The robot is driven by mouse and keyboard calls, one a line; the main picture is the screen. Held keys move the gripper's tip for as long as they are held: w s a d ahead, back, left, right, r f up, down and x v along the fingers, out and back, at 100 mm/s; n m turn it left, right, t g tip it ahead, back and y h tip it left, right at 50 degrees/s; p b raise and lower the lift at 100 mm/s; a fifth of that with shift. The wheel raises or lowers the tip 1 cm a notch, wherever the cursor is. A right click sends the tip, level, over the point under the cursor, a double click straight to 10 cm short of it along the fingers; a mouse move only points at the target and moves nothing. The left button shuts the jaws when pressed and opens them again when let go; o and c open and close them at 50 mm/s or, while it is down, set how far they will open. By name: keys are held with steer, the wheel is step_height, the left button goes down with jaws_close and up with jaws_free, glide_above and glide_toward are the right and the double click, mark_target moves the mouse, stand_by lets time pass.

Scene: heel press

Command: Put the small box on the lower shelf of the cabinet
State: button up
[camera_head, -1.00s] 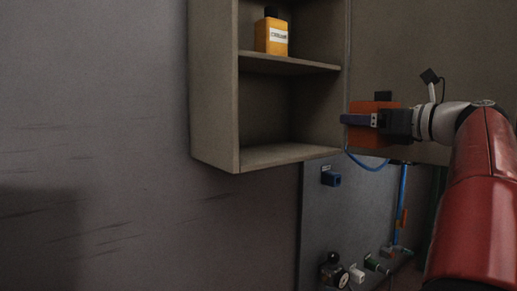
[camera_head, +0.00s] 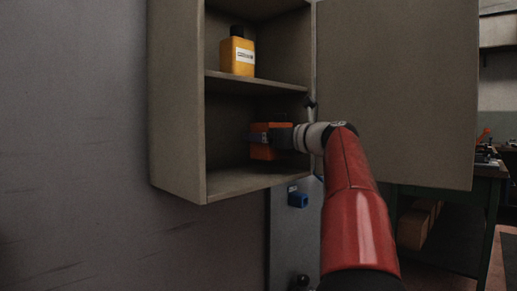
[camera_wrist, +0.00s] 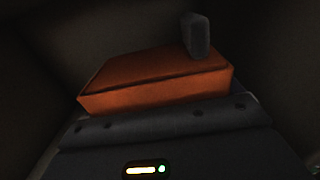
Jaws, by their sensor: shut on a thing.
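The small box is orange with a dark knob on top. In the head view the small box (camera_head: 272,151) is inside the lower compartment of the cabinet (camera_head: 178,110). My gripper (camera_head: 264,138) is shut on it, reaching in from the right. The box is close above the lower shelf (camera_head: 232,184); I cannot tell whether its base touches the shelf. In the wrist view the orange box (camera_wrist: 160,75) fills the middle, beyond my gripper's dark body, with its knob at the upper right.
A yellow bottle (camera_head: 238,56) with a dark cap stands on the upper shelf (camera_head: 255,83). A green workbench (camera_head: 450,190) stands at the right. The lower shelf is bare left of the box.

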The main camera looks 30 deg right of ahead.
steer(key=shift+x, duration=1.1)
steer(key=shift+w+a+f+b, duration=0.1)
steer(key=shift+w+f+b, duration=0.1)
steer(key=shift+f+b, duration=0.45)
steer(key=shift+w+f+b, duration=0.15)
steer(key=shift+f+b, duration=0.1)
steer(key=shift+f, duration=0.8)
steer(key=shift+f, duration=0.15)
steer(key=o, duration=0.8)
steer(key=shift+c, duration=0.2)
steer(key=v, duration=1.2)
steer(key=shift+b, duration=0.3)
